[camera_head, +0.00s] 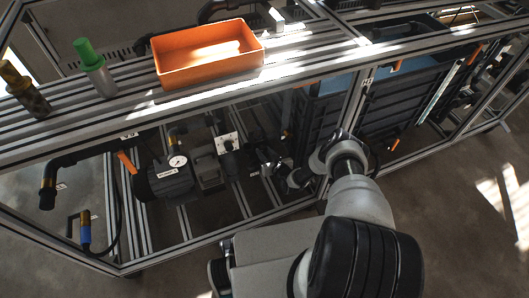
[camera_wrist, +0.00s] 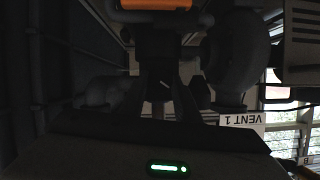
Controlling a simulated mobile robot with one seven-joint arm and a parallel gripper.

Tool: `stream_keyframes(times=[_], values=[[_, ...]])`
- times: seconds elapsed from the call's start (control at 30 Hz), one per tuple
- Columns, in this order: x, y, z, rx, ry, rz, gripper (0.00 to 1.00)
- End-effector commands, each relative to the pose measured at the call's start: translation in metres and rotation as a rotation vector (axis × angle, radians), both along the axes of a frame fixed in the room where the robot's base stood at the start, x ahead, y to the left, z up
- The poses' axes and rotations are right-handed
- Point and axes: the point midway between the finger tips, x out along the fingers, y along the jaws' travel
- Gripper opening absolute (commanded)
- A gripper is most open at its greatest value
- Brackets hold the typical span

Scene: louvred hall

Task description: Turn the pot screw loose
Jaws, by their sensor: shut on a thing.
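My gripper (camera_head: 270,162) reaches through the frame to the dark pump unit (camera_head: 165,182), at the right end of its fittings. In the wrist view my gripper (camera_wrist: 162,100) points into deep shadow with its jaws closed on a small part at the picture's middle. I take this part for the pot screw (camera_wrist: 164,84); only a faint light mark on it shows. Its outline is too dark to tell, and the fingers hide most of it. In the head view the screw cannot be made out behind my gripper.
A pressure gauge (camera_head: 177,161) and a white plate (camera_head: 228,143) sit on the pump unit. A frame post (camera_head: 358,105) stands close to my arm. An orange tray (camera_head: 208,55) lies on the rails above.

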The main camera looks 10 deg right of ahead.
Motion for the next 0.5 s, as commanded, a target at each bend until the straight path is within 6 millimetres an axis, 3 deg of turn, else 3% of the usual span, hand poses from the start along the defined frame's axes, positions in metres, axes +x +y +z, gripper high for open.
stream_keyframes(times=[0.27,0.5], values=[[0.0003,0.0012,0.0009,-0.046,-0.009,0.001,0.07],[0.0002,0.0035,0.0013,-0.190,-0.038,0.003,0.07]])
